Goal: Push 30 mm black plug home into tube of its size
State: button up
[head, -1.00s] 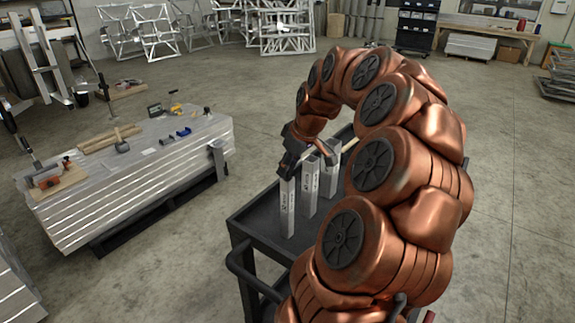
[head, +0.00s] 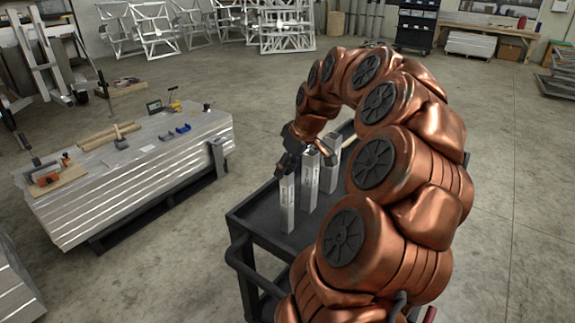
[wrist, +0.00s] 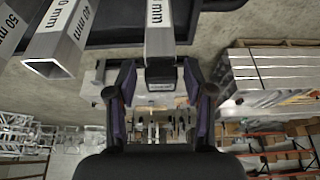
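Three square aluminium tubes stand upright on the black cart (head: 262,212). The wrist view shows the labels. The 30 mm tube (wrist: 160,18) is in the middle there, the 40 mm tube (wrist: 68,38) to its left, and the 50 mm tube (wrist: 12,30) at the corner. In the head view the 30 mm tube (head: 288,205) is the leftmost. The black 30 mm plug (wrist: 160,70) sits at that tube's end; its exact depth is unclear. My gripper (wrist: 160,95) is open, with a finger on either side of the plug and visible gaps.
A stack of aluminium profiles (head: 130,190) with tools on top stands to the left of the cart. Bare concrete floor lies between them and behind the cart. The 40 mm tube (head: 309,185) stands close beside the 30 mm tube.

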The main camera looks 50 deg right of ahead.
jog(key=shift+o, duration=0.3)
jog(key=shift+r, duration=0.1)
jog(key=shift+r, duration=0.15)
jog(key=v, duration=1.1)
jog(key=shift+s+r, duration=0.2)
jog(key=shift+r, duration=0.05)
